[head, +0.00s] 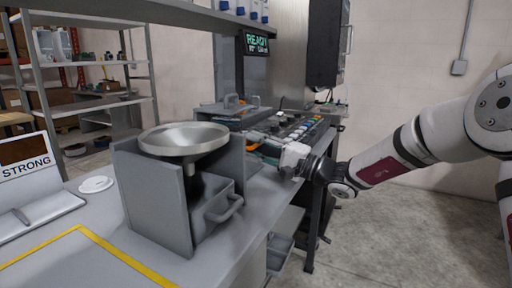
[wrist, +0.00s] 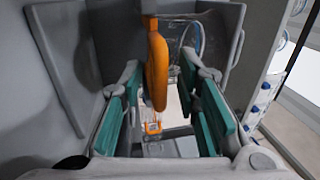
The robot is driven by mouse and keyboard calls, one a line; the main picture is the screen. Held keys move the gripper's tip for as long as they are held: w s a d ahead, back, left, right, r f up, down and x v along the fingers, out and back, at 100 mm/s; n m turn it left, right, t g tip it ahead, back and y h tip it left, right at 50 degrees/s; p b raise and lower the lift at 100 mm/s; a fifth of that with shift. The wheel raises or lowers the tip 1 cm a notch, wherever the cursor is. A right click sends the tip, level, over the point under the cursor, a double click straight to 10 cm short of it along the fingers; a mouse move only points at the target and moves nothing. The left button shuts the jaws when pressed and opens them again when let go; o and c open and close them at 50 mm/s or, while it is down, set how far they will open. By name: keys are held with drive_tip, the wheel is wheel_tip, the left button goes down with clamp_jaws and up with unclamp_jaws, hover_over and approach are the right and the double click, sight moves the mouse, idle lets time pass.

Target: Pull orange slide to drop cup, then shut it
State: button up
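The orange slide (wrist: 157,68) shows in the wrist view as a long upright orange piece in front of a grey housing. My gripper (wrist: 160,75) has teal finger pads on both sides of the orange slide, with visible gaps, so it is open around it. In the head view my gripper (head: 270,147) reaches in from the right, beside the grey dispenser row, and the slide is mostly hidden there. A clear rounded piece with a bluish rim (wrist: 193,42) sits right of the slide; I cannot tell whether it is the cup.
A grey stand with a metal funnel (head: 185,138) and a handled drawer (head: 218,204) stands in front, left of my gripper. A button panel (head: 297,130) lies behind it. A small orange-and-white item (wrist: 153,128) shows below the slide. Open floor lies right.

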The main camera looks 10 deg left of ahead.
clamp_jaws()
drive_tip(key=shift+d, duration=0.1)
drive_tip(key=v, duration=0.3)
drive_tip(key=r+v, duration=0.1)
drive_tip(key=v, duration=0.1)
drive_tip(key=shift+s+d+b, duration=0.15)
drive_tip(key=shift+d+b, duration=0.2)
unclamp_jaws()
